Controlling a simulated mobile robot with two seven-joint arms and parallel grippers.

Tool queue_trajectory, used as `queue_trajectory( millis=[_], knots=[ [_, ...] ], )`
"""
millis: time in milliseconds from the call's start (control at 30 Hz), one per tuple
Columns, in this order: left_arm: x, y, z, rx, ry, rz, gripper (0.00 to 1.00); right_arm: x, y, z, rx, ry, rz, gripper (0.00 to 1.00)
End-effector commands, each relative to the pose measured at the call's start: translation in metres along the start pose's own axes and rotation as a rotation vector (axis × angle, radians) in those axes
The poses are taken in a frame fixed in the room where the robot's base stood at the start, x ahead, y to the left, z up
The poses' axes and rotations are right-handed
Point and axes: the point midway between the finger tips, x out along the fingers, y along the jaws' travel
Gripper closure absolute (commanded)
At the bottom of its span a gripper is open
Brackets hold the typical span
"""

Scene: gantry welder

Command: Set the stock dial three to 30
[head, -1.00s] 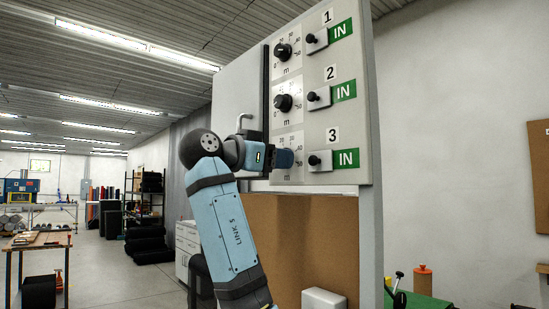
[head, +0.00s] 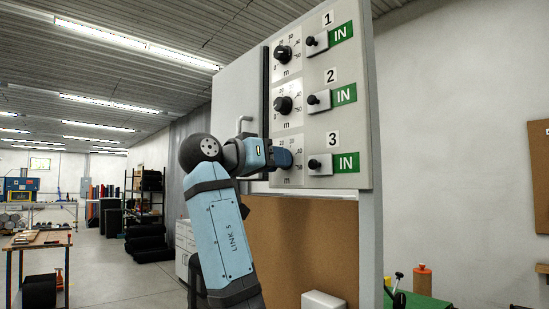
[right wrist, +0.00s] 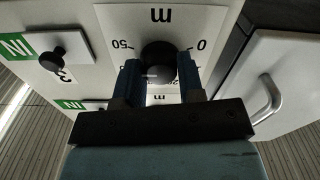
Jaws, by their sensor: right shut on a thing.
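Stock dial three is the lowest dial on the upright panel; its plate (head: 289,179) shows in the head view, but the knob is hidden behind my right gripper (head: 285,159). In the right wrist view the black knob (right wrist: 158,56) sits between the two blue fingers of my right gripper (right wrist: 158,80), which is shut on it. That view is upside down: the 50 mark is left of the knob and the 0 mark right. The other numbers are partly covered by knob and fingers, and I cannot tell the exact setting. My left gripper is not in view.
Dial one (head: 283,53) and dial two (head: 283,104) are above on the same panel (head: 362,110). Black-knobbed switches stand right of the dials beside green IN labels; the third switch (head: 315,164) is close to my gripper. A cabinet door handle (head: 243,124) is on the left.

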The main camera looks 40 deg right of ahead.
Motion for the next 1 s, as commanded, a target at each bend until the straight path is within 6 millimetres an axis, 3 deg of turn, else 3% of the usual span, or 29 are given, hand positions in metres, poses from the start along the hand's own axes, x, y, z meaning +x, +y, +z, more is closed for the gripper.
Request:
queue_trajectory(
  millis=[1000],
  knots=[
    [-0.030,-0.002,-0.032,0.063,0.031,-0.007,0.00,-0.001,0.001,-0.003,-0.939,-0.001,-0.001,0.88]
  ],
)
